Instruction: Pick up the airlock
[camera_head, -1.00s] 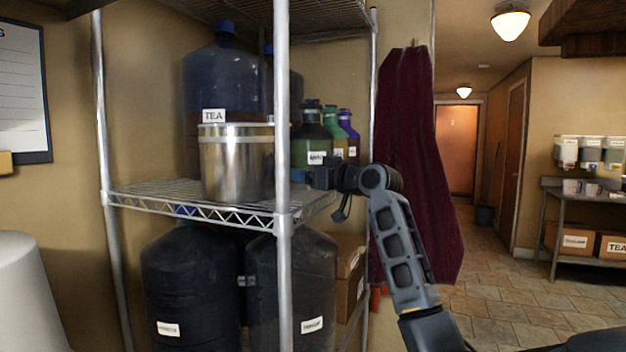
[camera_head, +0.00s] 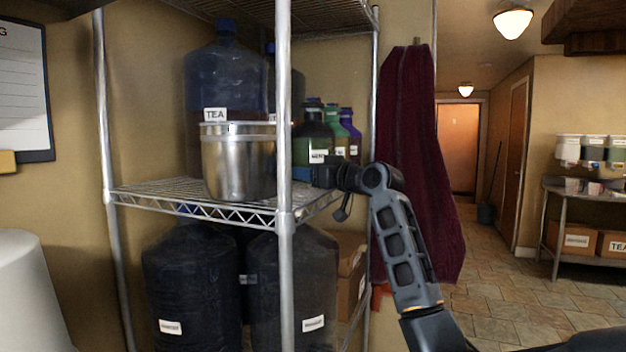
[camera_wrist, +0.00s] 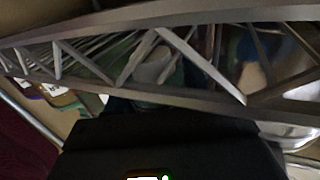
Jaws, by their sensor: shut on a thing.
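In the wrist view the dark gripper body fills the bottom, and a small bright brown, white and green edge (camera_wrist: 148,177) shows at the lower border. I cannot make out any other airlock.
The wire shelf (camera_head: 180,207) has a front post (camera_head: 284,130); its edge truss (camera_wrist: 190,100) crosses the wrist view closely. A steel pot (camera_head: 238,165), a TEA carboy (camera_head: 222,75) and capped bottles (camera_head: 318,140) stand on the deck. A red curtain (camera_head: 415,150) hangs right.

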